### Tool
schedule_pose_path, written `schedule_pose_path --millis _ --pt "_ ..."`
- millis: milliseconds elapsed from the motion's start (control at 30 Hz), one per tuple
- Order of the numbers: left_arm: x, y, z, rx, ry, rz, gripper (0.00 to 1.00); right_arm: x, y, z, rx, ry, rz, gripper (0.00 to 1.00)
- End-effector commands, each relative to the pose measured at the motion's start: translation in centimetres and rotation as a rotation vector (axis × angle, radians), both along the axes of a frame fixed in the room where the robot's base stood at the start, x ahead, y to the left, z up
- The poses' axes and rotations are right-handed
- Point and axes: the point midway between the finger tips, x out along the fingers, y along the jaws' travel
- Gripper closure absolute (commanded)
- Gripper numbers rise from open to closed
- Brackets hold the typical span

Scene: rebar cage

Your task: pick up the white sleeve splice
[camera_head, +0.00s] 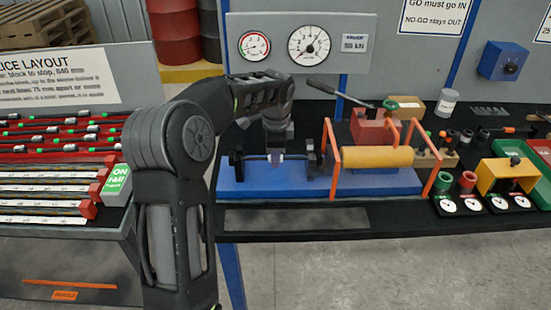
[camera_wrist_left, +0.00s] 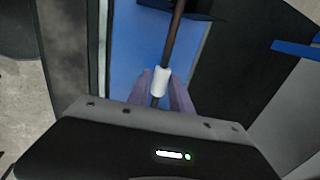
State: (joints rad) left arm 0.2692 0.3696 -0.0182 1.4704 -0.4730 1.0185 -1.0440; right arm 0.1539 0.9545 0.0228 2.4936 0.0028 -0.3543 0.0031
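The white sleeve splice (camera_wrist_left: 161,81) sits around a thin brown bar (camera_wrist_left: 175,38) in the left wrist view. My left gripper (camera_wrist_left: 161,88) has one purple-grey finger on each side of it, with no clear gap between fingers and sleeve, so it looks shut on the sleeve. In the head view my left gripper (camera_head: 276,157) points down at the bar, above the blue base (camera_head: 300,188) of the test rig. The sleeve is mostly hidden there by the fingers. The bar lies level between dark holders (camera_head: 313,158). My right gripper is not in view.
An orange frame (camera_head: 331,160) and a yellow cylinder (camera_head: 370,158) stand right of the bar. Gauges (camera_head: 309,45) hang behind. A lever (camera_head: 340,94) reaches over the rig. A rack with red rails (camera_head: 60,160) is at left. Gauge parts and trays (camera_head: 508,175) crowd the right side.

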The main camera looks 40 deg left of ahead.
Motion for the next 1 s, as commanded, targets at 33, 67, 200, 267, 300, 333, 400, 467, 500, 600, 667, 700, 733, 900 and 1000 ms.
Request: schedule_pose_path --millis 33,67,200,267,300,333,400,467,500,600,667,700,733,900,1000 --pt "0.0 0.0 0.0 0.0 0.0 0.0 0.79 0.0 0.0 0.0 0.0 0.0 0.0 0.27" --pt "0.0 0.0 0.0 0.0 0.0 0.0 0.82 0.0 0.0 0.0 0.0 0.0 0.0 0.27" --pt "-0.01 -0.01 0.0 0.0 0.0 0.0 0.93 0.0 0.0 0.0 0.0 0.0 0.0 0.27" --pt "-0.01 0.0 -0.01 0.0 0.0 0.0 0.98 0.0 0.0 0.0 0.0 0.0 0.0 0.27" --pt "-0.01 0.0 -0.01 0.0 0.0 0.0 1.0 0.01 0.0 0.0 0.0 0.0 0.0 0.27" --pt "-0.01 0.0 -0.01 0.0 0.0 0.0 1.0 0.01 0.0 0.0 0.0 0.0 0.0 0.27" --pt "-0.01 0.0 -0.01 0.0 0.0 0.0 1.0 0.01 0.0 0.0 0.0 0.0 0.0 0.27" --pt "-0.01 -0.01 -0.01 -0.001 0.001 0.0 1.0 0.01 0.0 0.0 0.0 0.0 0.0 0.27" --pt "-0.01 -0.01 -0.01 -0.001 0.001 0.0 1.0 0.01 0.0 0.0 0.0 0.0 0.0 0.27" --pt "-0.01 -0.01 -0.02 -0.001 0.001 0.0 1.0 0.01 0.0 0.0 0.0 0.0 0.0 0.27" --pt "-0.02 -0.01 -0.03 -0.001 0.001 0.0 1.0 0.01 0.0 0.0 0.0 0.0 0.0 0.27" --pt "-0.02 -0.01 -0.03 -0.001 0.001 0.0 1.0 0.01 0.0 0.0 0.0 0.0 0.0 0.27" --pt "-0.02 -0.01 -0.03 -0.001 0.001 0.0 1.0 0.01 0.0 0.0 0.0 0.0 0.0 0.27" --pt "-0.02 -0.01 -0.04 -0.001 0.001 0.0 1.0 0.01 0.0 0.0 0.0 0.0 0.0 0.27" --pt "-0.03 -0.02 -0.04 -0.001 0.001 0.0 1.0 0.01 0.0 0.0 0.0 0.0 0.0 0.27"
